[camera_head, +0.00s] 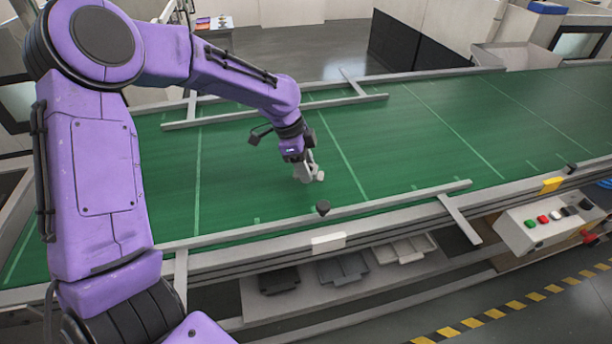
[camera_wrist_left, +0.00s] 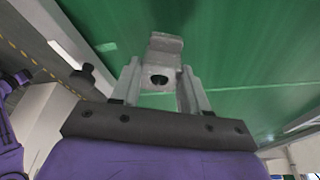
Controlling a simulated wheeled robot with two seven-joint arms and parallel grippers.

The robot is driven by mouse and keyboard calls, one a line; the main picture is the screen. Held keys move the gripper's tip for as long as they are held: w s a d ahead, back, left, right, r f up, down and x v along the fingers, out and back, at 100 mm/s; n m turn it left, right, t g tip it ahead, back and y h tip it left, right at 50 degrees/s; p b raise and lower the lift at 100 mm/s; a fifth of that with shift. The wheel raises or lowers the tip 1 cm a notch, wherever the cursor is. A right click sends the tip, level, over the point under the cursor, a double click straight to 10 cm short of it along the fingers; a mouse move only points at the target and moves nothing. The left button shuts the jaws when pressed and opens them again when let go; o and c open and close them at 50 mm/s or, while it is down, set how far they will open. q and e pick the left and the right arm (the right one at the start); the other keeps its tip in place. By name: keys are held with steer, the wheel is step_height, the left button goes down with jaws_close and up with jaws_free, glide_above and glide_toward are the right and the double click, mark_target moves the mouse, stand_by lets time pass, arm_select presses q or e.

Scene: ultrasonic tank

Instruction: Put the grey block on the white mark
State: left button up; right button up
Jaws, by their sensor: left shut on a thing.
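My left gripper (camera_head: 306,174) is low over the green conveyor belt, fingers pointing down. In the left wrist view its fingers (camera_wrist_left: 160,90) are shut on a grey block (camera_wrist_left: 164,50), an angular piece with a dark hole. In the head view the block (camera_head: 319,176) shows as a small pale piece at the fingertips. I cannot tell whether it touches the belt. A white rectangular plate (camera_head: 328,242) sits on the conveyor's near side rail; I cannot tell whether it is the white mark. Pale lines cross the belt. My right gripper is not in view.
A guide rail with a dark knob (camera_head: 323,207) runs along the belt's near side, close to the gripper. Another guide rail (camera_head: 275,112) lies on the far side. A button box (camera_head: 550,222) stands at the right. The green belt (camera_head: 430,140) is clear right of the gripper.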

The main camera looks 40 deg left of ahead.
mark_target(307, 186)
arm_select(q)
steer(key=x, duration=0.1)
steer(key=p, duration=0.1)
steer(key=x, duration=0.1)
steer(key=shift+w+a+f, duration=0.15)
steer(key=shift+f, duration=0.65)
steer(key=o, duration=1.1)
steer(key=shift+f, duration=0.15)
steer(key=shift+o, duration=0.2)
steer(key=b+v, duration=0.1)
steer(key=v, duration=1.1)
